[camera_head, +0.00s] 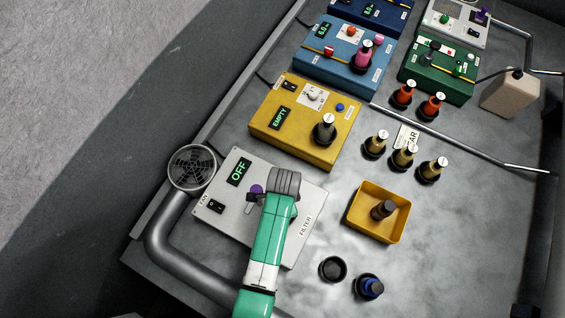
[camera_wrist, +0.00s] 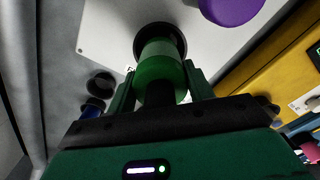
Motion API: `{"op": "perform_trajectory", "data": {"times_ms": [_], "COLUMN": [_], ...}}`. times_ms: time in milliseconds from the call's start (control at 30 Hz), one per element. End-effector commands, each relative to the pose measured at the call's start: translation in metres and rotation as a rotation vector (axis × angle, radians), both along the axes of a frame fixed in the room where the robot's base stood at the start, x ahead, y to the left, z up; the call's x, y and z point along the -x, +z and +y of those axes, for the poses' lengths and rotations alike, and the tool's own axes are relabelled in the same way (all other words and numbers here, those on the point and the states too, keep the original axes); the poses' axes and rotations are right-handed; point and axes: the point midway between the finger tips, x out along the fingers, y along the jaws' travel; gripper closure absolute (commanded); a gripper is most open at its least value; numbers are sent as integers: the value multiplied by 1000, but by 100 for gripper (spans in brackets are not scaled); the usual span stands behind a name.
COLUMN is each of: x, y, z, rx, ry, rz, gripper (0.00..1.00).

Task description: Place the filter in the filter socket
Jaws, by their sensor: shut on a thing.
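The filter (camera_wrist: 158,68) is a green cylinder with a paler band, seen in the wrist view between the two fingers. My gripper (camera_wrist: 160,82) is shut on it. The filter's far end overlaps a round black ring, the filter socket (camera_wrist: 181,38), on the pale grey panel. I cannot tell how deep it sits in the ring. In the head view the grey box labelled FILTER (camera_head: 312,205) shows OFF on its display (camera_head: 239,172). My arm hides the filter and socket there.
A purple knob (camera_wrist: 230,8) is close to the socket. The yellow box (camera_head: 300,145) reads EMPTY. A yellow tray (camera_head: 352,218) holds a brown-topped piece. An empty black holder (camera_head: 333,269) and a blue piece (camera_head: 369,287) stand nearby. A fan (camera_head: 192,167) and pipe edge the left.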

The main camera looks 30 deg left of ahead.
Motion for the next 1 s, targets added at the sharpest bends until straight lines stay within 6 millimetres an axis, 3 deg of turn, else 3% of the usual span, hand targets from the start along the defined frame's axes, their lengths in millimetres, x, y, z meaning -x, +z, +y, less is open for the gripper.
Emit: {"op": "perform_trajectory", "data": {"times_ms": [233, 633, 667, 767, 1000], "x": [0, 0, 0, 0, 0], "y": [-38, -45, -45, -44, -44], "z": [0, 0, 0, 0, 0], "rx": [0, 0, 0, 0, 0], "ry": [1, 1, 1, 1, 1], "rz": [1, 0, 0, 0, 0], "gripper": [78, 78, 46, 27, 27]}}
